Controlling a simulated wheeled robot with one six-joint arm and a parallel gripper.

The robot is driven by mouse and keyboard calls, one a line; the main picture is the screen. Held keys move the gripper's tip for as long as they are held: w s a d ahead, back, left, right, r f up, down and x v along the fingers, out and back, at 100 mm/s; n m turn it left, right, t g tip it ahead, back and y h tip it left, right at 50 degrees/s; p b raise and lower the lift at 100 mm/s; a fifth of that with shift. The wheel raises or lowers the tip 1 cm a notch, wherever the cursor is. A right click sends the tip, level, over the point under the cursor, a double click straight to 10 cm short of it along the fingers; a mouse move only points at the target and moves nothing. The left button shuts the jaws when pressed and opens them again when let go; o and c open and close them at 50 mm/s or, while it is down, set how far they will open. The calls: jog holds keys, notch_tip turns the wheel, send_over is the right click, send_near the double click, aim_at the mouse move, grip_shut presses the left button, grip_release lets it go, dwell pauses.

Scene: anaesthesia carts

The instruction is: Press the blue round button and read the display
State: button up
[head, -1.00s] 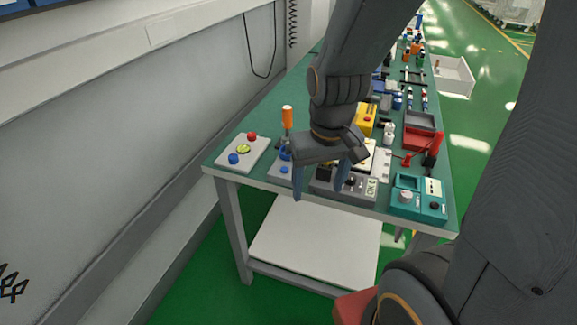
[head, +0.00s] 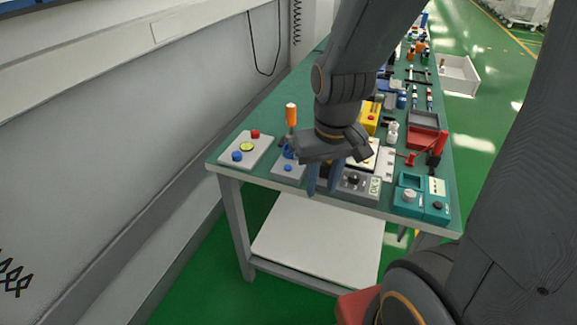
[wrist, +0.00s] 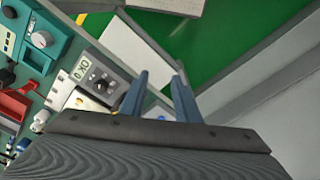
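A pale panel (head: 229,164) at the table's near left corner carries a blue round button (head: 237,156), with yellow-green and red buttons behind it. A smaller grey box (head: 281,170) to its right has another small blue round button (head: 288,167). A grey unit with a black knob has a small display (head: 375,186) that seems to read "OK 0"; the display also shows in the wrist view (wrist: 81,75). My gripper (head: 322,188) hangs in front of this unit, fingers apart and empty; its fingers (wrist: 160,80) partly frame a blue spot low in the wrist view.
An orange-handled screwdriver (head: 291,116) stands behind the small grey box. A teal device (head: 408,181) and red box (head: 424,140) are to the right. Several items crowd the table farther back. The near table edge lies below my gripper; a white shelf (head: 318,240) is underneath.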

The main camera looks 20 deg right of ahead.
grip_shut()
dwell(1.4)
